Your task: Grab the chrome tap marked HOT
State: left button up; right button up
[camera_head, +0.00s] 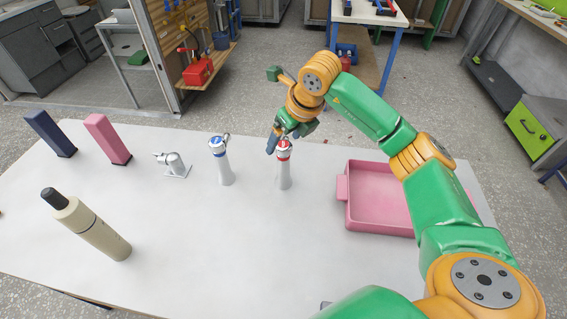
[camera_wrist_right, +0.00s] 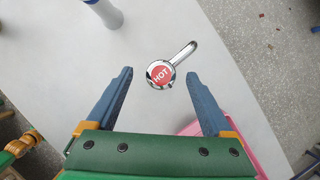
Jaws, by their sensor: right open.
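The chrome tap marked HOT (camera_head: 284,172) stands upright on the table, with a red band and chrome top. In the right wrist view its round red HOT label (camera_wrist_right: 161,75) faces the camera, and its chrome lever points up and right. My right gripper (camera_head: 286,138) is open at the top of this tap. In the right wrist view the tap's head shows between and slightly beyond the two blue fingertips, with a gap on each side. The tap's lower body is hidden there. My left gripper is not in view.
A similar blue-marked tap (camera_head: 221,165) stands to the left, then a small chrome fixture (camera_head: 175,166). A pink tray (camera_head: 350,212) lies right of the HOT tap. A beige bottle (camera_head: 98,232), a pink block (camera_head: 108,140) and a dark blue block (camera_head: 50,134) stand farther left.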

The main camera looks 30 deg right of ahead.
jog(key=shift+x, duration=0.9)
jog(key=shift+w+r, duration=0.1)
grip_shut()
dwell(0.5)
